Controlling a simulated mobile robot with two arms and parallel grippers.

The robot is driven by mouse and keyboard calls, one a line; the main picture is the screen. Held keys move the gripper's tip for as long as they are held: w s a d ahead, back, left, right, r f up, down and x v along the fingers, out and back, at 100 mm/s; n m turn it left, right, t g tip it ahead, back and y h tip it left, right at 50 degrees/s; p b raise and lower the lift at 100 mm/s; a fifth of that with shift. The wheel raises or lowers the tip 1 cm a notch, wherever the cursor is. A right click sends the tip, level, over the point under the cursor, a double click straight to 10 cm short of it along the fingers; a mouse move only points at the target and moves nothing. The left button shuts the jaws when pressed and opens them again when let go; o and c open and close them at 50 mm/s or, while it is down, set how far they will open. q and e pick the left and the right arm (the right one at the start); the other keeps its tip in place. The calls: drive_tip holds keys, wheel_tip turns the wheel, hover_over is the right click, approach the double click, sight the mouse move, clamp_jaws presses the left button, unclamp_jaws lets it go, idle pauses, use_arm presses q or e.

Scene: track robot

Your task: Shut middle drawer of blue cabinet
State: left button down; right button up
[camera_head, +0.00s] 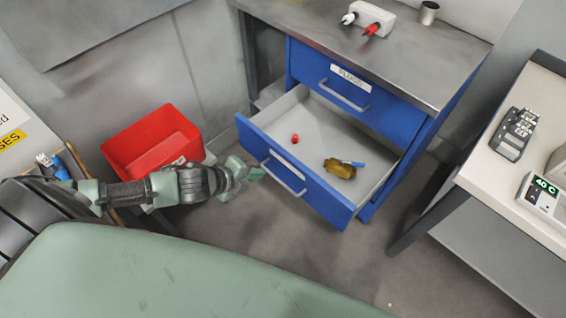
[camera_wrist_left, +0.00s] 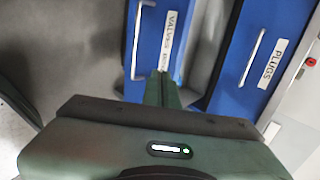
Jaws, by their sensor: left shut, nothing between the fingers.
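The blue cabinet (camera_head: 436,128) stands under a grey worktop. Its top drawer (camera_head: 318,74), labelled PLUGS, is shut. The drawer below it (camera_head: 327,199) is pulled well out, with a silver handle (camera_head: 284,174) on its blue front. In the left wrist view this open drawer's front (camera_wrist_left: 149,30) carries a label that seems to read VALVES, beside the PLUGS drawer (camera_wrist_left: 259,40). My left gripper (camera_head: 258,173) is shut and empty, close in front of the open drawer's front, left of the handle. Its fingers (camera_wrist_left: 162,88) overlap the drawer front in the wrist view; contact is unclear. My right gripper is out of view.
A red bin (camera_head: 152,147) stands left, behind my left arm. A pale bench (camera_head: 530,185) stands right of the cabinet. Grey floor is clear before the drawer.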

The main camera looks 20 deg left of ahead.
sight(290, 163)
use_arm(q)
drive_tip(key=shift+w+d+r+x, duration=0.1)
drive_tip(key=shift+w+r+x, duration=0.25)
drive_tip(key=shift+x, duration=1.65)
drive_tip(key=shift+w+d+r+x, duration=0.15)
drive_tip(key=shift+w+r+x, duration=0.15)
drive_tip(key=shift+x, duration=1.7)
drive_tip(key=shift+w+d+r+x, duration=0.1)
drive_tip(key=shift+w+r+x, duration=0.25)
drive_tip(key=shift+x, duration=1.65)
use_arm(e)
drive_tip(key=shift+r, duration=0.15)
use_arm(q)
drive_tip(key=shift+r, duration=0.1)
